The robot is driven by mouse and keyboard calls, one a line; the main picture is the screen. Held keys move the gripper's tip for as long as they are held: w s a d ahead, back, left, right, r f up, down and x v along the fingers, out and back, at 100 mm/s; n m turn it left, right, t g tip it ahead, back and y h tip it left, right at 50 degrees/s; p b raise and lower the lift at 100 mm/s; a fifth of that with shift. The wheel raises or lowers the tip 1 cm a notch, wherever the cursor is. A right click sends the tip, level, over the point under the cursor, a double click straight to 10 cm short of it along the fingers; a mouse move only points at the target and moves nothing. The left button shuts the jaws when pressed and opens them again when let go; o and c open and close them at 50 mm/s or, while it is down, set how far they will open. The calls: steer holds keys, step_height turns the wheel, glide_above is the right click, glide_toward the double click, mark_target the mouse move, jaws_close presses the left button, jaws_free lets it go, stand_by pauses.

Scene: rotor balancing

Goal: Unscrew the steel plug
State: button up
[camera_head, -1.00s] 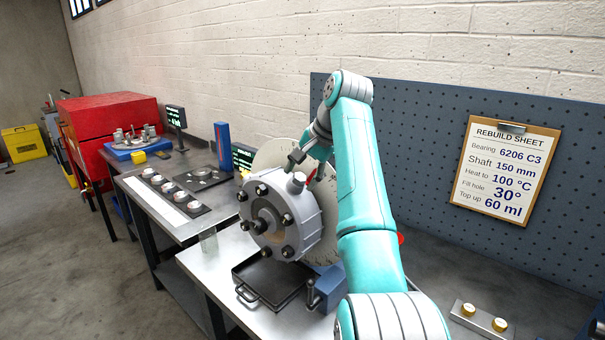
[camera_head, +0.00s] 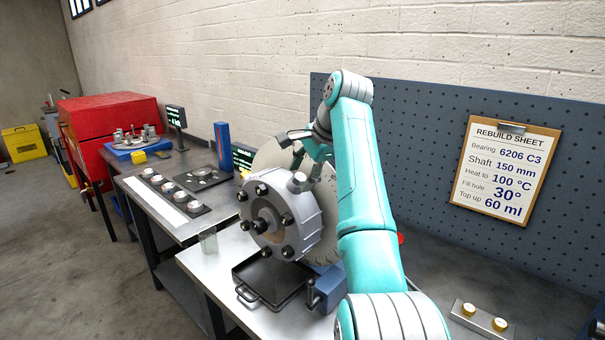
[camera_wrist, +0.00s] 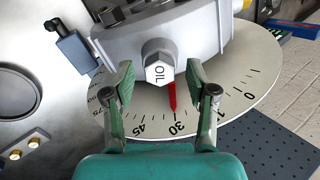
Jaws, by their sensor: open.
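The steel plug (camera_wrist: 158,68) is a hex head marked OIL, seated in the rim of the grey rotor housing (camera_wrist: 118,42). In the head view the plug (camera_head: 299,181) stands on the upper right of the housing (camera_head: 280,215). My gripper (camera_wrist: 163,84) is open in the wrist view, with one finger on each side of the plug's near end and gaps between. In the head view my gripper (camera_head: 301,147) is above the plug, apart from it. A red pointer (camera_wrist: 172,97) lies near the 30 mark of the graduated disc (camera_wrist: 150,124).
A black tray (camera_head: 270,283) sits under the housing, with a blue clamp (camera_head: 328,286) beside it. A clear cup (camera_head: 208,240) stands at the left. A rebuild sheet (camera_head: 506,172) hangs on the pegboard. Two yellow-topped buttons (camera_head: 468,310) are at lower right.

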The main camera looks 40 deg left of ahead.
jaws_close()
steer(key=n, duration=1.2)
steer(key=shift+n, duration=0.4)
steer(key=n, duration=0.5)
steer(key=shift+n, duration=0.3)
steer(key=n, duration=0.6)
steer(key=shift+d+r, duration=0.1)
steer(key=n, duration=0.4)
steer(key=shift+n, duration=0.3)
steer(key=n, duration=0.7)
steer(key=shift+n, duration=0.3)
